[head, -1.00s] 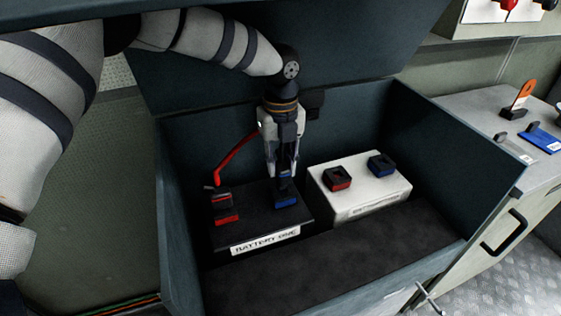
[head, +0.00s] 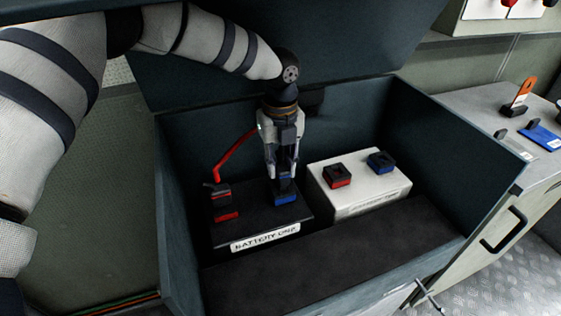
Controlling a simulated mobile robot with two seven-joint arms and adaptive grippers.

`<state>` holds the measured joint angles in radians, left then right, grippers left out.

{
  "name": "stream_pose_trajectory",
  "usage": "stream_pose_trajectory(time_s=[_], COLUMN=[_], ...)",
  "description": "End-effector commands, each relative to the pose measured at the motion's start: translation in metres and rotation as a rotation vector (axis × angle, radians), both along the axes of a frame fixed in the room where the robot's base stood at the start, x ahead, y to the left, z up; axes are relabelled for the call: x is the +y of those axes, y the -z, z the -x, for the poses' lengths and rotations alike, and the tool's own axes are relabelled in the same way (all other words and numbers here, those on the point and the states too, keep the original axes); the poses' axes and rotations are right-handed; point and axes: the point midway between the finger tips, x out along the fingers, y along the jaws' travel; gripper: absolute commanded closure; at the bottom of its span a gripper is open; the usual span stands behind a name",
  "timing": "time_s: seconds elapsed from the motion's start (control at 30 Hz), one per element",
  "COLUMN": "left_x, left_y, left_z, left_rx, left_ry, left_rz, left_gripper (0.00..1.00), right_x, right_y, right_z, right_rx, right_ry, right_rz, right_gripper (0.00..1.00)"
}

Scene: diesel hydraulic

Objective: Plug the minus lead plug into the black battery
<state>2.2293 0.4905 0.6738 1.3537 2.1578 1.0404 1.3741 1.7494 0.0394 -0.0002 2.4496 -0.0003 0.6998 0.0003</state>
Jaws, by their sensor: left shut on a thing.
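The black battery (head: 240,223), labelled "BATTERY ONE" on its front, sits in the left part of an open dark box. It has a red terminal at its left with a red lead plug (head: 215,191) and red cable on it. A blue terminal (head: 285,199) is at its right. My left gripper (head: 283,182) points straight down over the blue terminal, its fingers shut on the minus lead plug, which is mostly hidden between them. The plug's lower end is at the blue terminal; I cannot tell how deep it sits. My right gripper is not in view.
A white battery (head: 360,195) with a red and a blue socket stands just right of the black one. The box walls (head: 470,185) surround both. A grey counter (head: 470,110) with an orange-tagged item and a blue one is at the right.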

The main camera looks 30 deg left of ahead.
Motion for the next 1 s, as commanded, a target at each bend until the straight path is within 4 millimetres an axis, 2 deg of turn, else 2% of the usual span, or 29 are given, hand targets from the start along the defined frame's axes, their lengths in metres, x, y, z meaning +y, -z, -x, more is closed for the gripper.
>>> stream_pose_trajectory(time_s=[0.87,0.9,1.0], left_x=[0.0,0.0,0.0], left_y=[0.015,0.015,0.015], left_z=[0.0,0.0,0.0], left_rx=[-0.001,-0.001,-0.001], left_ry=[0.0,0.0,0.0], left_rz=[-0.001,-0.001,-0.001], left_gripper=[1.0,0.73,0.54], right_x=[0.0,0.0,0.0], right_y=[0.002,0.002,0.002], right_z=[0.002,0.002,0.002], right_rx=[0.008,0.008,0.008], right_ry=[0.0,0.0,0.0], right_rz=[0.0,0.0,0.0], right_gripper=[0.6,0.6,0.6])
